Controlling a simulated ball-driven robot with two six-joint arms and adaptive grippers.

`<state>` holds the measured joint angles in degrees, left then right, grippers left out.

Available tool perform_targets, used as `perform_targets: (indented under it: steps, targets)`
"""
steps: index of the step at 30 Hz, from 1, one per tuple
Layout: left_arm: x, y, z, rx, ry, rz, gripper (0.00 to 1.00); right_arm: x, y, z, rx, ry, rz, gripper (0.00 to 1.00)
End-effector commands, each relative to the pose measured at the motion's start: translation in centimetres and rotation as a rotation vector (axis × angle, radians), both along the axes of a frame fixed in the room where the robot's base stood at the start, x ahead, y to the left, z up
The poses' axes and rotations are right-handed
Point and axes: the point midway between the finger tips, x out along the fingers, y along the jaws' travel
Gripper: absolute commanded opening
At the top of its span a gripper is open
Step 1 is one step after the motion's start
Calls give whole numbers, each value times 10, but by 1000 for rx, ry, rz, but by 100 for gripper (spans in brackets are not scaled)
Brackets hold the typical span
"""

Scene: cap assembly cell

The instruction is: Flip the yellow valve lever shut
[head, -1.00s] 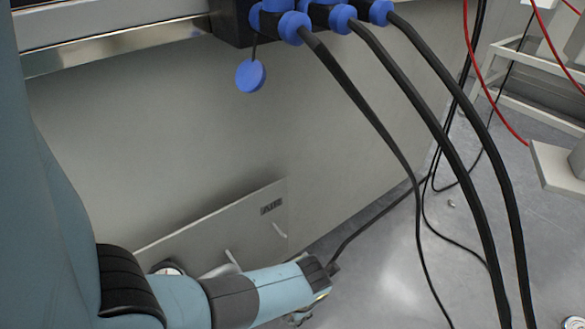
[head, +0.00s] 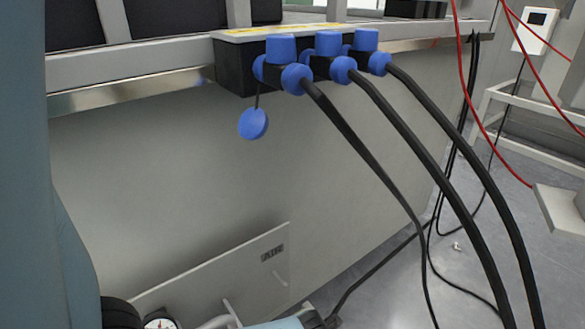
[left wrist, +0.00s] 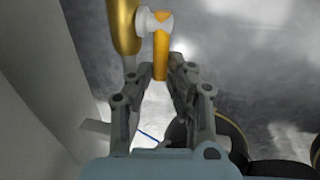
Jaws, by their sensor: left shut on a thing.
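The yellow valve lever (left wrist: 161,54) shows in the left wrist view, at the top centre. It joins a pale round valve fitting (left wrist: 152,24) beside a brass-coloured pipe (left wrist: 125,25). My left gripper (left wrist: 160,72) is shut on the lower end of the lever, one finger on each side. The fingers hide part of that end. My right gripper is in neither view.
In the head view, a grey panel marked AIR (head: 272,253) with a gauge (head: 160,322) stands low before a cabinet wall. Blue connectors (head: 296,78) with thick black cables (head: 440,150) hang down at the right. A white stand (head: 520,135) is at the far right.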

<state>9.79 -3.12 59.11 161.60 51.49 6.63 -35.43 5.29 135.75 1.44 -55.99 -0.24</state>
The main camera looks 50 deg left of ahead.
Motion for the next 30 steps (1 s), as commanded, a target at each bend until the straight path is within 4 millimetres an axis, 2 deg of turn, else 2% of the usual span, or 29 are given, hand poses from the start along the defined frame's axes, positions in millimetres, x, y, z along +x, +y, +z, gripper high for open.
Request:
perform_targets:
  steps: [8, 15, 24, 30]
  targets:
    - [3, 0, 4, 6, 62, 1, 0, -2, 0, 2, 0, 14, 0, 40]
    - [7, 0, 10, 17, 220, 1, 0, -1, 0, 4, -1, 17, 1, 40]
    - [13, -1, 15, 35, 444, 0, 0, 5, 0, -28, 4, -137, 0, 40]
    - [17, -1, 19, 43, 547, 1, 0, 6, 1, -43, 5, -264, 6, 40]
